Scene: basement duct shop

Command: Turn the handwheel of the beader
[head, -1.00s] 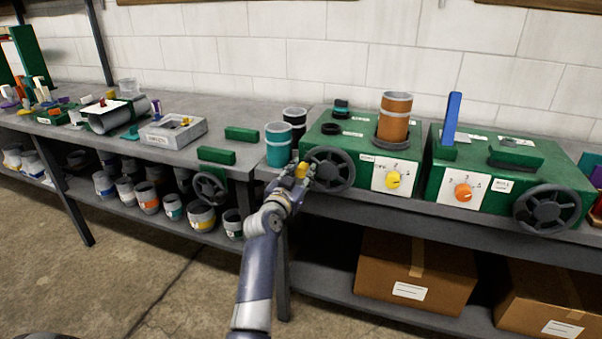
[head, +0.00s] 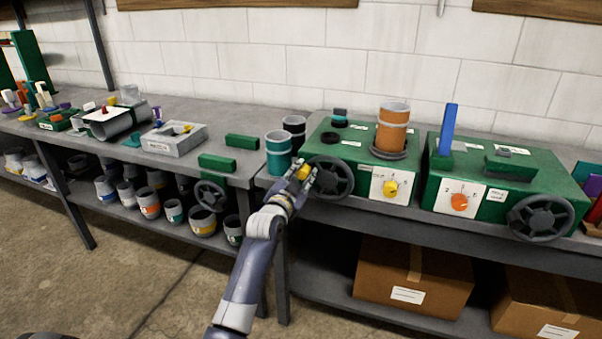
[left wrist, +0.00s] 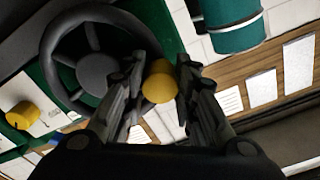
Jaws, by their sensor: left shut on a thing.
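A green machine (head: 345,140) on the middle bench has a dark spoked handwheel (head: 331,178) on its front left. Its label is too small to read, so I cannot tell by name that it is the beader. A yellow knob (head: 304,172) stands out at the left side of the wheel's rim. My left gripper (head: 303,180) is shut on this knob. In the left wrist view, the yellow knob (left wrist: 159,84) sits between the fingertips (left wrist: 160,80), beside the handwheel (left wrist: 95,68). My right gripper is not in view.
A teal pipe piece (head: 278,155) stands close left of the wheel. An orange pipe piece (head: 392,125) stands on the machine, and a yellow dial (head: 390,188) is on its front. A second green machine (head: 500,175) with its own handwheel (head: 543,218) stands right.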

